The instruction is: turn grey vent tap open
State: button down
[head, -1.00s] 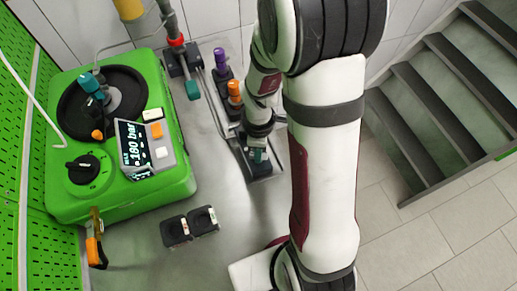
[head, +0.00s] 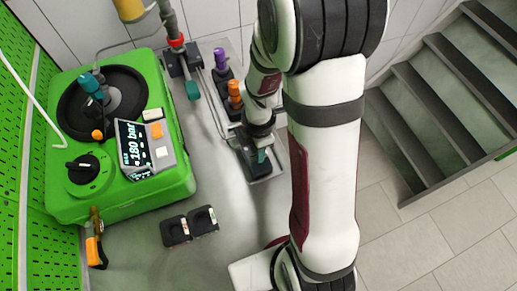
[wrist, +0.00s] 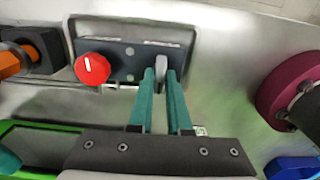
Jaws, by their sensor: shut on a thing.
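The grey vent tap (wrist: 161,63) is a small light grey lever on a dark plate (wrist: 125,50), seen in the wrist view. A red knob (wrist: 92,69) with a white mark sits on the same plate, left of the tap. My gripper (wrist: 160,75) has two teal fingers, one on each side of the grey lever, and is shut on it. In the head view my gripper (head: 261,156) is low over the bench at the tap's plate; the tap itself is hidden there by the gripper and wrist.
An orange tap (head: 234,88) and a purple tap (head: 220,55) stand behind my gripper. The green pump unit (head: 125,205) with its 180 bar display (head: 133,146) is at left. Two black pads (head: 190,225) lie in front. A maroon round part (wrist: 285,92) is close at right in the wrist view.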

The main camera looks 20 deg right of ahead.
dwell(0.3)
jog(key=c, duration=0.9)
grip_release()
jog(key=shift+o, duration=0.2)
notch_tip(320, 180, up, 16)
jog(key=s+a+m+y, duration=0.1)
jog(key=s+a+m, duration=0.2)
jog(key=s+m, duration=0.5)
jog(key=s+a+m, duration=0.3)
jog(key=s+m, duration=0.5)
jog(key=m, duration=0.7)
jog(key=shift+a+r+m+y, duration=0.15)
jog(key=shift+a+m+y, duration=0.1)
jog(key=shift+m+y, duration=0.15)
